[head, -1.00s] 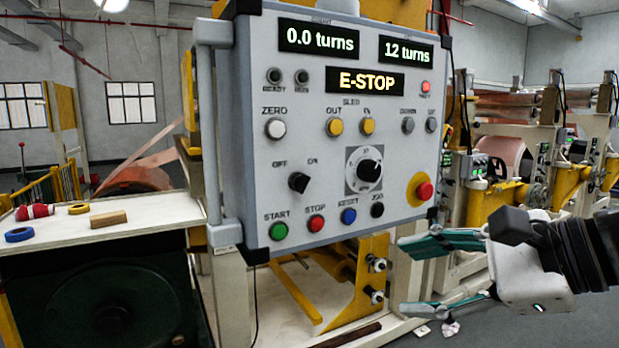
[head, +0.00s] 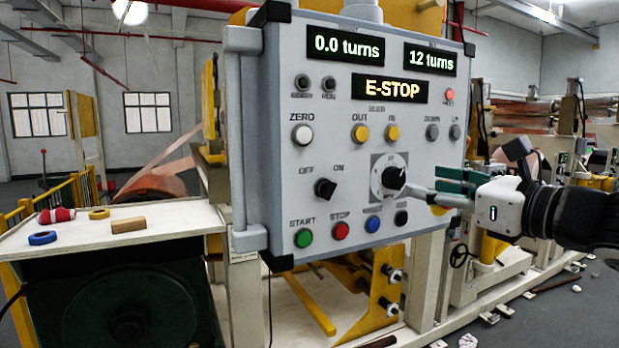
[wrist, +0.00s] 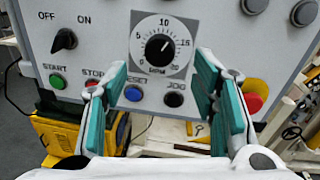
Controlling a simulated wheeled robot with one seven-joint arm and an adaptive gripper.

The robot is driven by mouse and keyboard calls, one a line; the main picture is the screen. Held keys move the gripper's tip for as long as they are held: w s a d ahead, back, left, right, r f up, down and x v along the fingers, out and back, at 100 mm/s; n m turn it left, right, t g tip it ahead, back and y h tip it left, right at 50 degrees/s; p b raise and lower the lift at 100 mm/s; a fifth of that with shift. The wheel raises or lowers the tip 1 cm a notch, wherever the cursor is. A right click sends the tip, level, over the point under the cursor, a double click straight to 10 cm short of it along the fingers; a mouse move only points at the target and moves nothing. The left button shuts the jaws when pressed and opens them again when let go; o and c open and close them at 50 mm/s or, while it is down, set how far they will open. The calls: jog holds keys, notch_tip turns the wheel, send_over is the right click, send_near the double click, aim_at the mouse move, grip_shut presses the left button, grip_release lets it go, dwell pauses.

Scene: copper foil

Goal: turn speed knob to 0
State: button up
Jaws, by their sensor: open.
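My gripper (head: 437,186) is open and empty just right of the knob in the head view. In the wrist view my gripper's teal fingers (wrist: 160,66) stand on either side below the dial, with the knob between and beyond them. I cannot tell whether a fingertip touches the panel.
The yellow-ringed red emergency stop (wrist: 253,102) is right of my fingers. The blue RESET button (wrist: 134,93) and black JOG button (wrist: 174,99) lie below the dial. The OFF/ON switch (head: 325,189) is to the left. The display (head: 390,88) reads E-STOP.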

aim_at(399, 178)
jog(key=x, duration=0.6)
jog(key=c, duration=1.2)
